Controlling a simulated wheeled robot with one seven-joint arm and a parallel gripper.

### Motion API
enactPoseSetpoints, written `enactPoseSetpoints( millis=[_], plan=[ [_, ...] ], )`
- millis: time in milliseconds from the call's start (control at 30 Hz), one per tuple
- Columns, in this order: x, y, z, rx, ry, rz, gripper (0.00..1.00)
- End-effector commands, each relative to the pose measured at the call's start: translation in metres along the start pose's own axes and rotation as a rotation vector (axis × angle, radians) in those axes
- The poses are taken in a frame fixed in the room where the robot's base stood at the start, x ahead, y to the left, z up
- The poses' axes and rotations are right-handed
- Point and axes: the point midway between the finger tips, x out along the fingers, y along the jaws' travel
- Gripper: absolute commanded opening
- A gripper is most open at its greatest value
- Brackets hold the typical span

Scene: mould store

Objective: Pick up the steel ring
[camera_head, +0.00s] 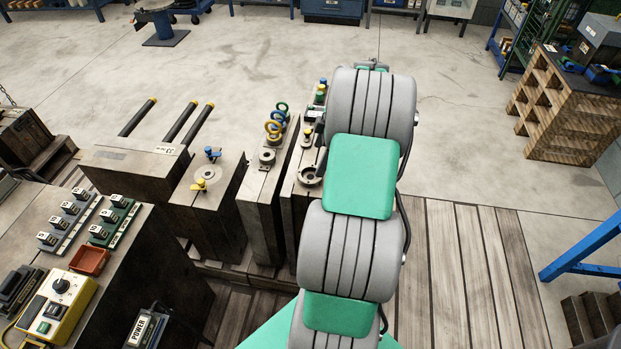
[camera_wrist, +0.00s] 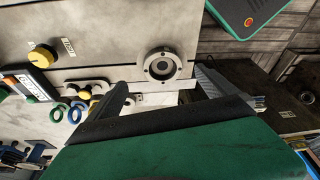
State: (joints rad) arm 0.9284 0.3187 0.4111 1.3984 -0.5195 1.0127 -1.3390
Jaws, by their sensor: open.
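The steel ring (camera_wrist: 162,66) is a grey round collar with a dark centre hole and small holes around its rim. In the wrist view it sits flat on a pale metal block face (camera_wrist: 120,25), just beyond my fingertips. In the head view a grey ring (camera_head: 308,177) that looks like the same one sits on top of a narrow mould block, partly hidden by my arm. My gripper (camera_wrist: 163,88) is open, with one dark finger on each side and nothing between them. The ring lies roughly centred between the fingers but apart from them. My arm hides most of the gripper in the head view.
Coloured lifting eyes (camera_head: 274,126) stand on the neighbouring block, which carries another grey collar (camera_head: 267,156). A yellow knob (camera_wrist: 42,57) and a yellow-and-blue fitted block (camera_head: 205,178) are near. A bench (camera_head: 150,250) with controllers is at left. Open floor (camera_head: 460,110) lies beyond.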

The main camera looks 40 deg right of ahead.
Motion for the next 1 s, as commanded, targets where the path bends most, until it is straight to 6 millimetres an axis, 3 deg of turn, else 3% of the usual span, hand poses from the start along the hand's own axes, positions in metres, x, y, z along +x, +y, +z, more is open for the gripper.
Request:
enactPoseSetpoints(
  millis=[433,667,1000],
  plan=[
    [0.067,-0.004,-0.006,0.000,-0.001,0.000,0.96],
    [0.070,-0.004,-0.006,0.000,-0.002,0.002,0.96],
    [0.070,-0.004,-0.006,0.001,-0.002,0.002,0.69]
  ],
)
